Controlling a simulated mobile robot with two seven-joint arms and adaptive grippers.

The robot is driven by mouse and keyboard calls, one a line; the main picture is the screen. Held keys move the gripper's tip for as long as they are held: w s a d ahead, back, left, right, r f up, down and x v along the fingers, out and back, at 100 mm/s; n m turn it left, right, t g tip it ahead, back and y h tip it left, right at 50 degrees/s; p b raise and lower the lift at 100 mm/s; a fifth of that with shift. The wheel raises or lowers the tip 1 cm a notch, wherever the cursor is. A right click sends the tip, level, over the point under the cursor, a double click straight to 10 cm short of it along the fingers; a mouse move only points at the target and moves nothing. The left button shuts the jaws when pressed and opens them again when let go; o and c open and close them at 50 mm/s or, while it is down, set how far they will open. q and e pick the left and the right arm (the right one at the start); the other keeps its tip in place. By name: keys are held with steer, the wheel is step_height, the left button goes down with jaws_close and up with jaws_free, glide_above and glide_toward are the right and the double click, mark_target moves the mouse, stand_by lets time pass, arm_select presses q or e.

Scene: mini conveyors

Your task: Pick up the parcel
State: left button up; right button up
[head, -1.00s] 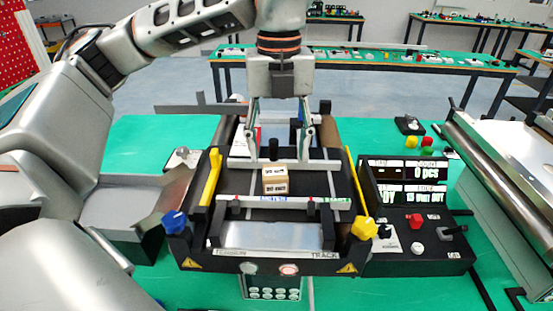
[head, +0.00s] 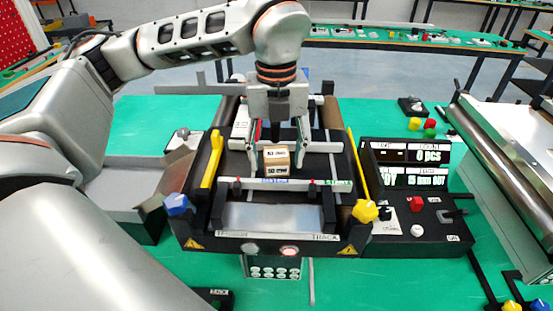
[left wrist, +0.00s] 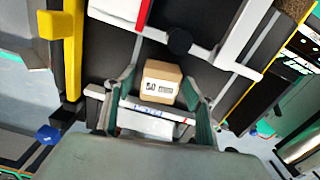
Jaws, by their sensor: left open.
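The parcel (head: 276,160) is a small brown cardboard box with white printed labels. It sits on the dark belt of the mini conveyor (head: 232,186), behind the rail at the front. My left gripper (head: 278,168) points down over it, open, with one finger on each side of the parcel. In the left wrist view, the parcel (left wrist: 161,84) shows between the two open green-grey fingers (left wrist: 157,92). Whether either finger touches it I cannot tell. My right gripper is not in view.
Yellow guides (head: 212,160) flank the belt, with a blue knob (head: 177,204) and a yellow knob (head: 364,211) at the front corners. A control box with displays (head: 408,165) stands to the right. A metal roller machine (head: 508,165) is farther right. Green table shows around them.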

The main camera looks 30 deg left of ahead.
arm_select(q)
steer(key=c, duration=1.2)
steer(key=shift+c, duration=0.2)
steer(key=shift+r, duration=0.15)
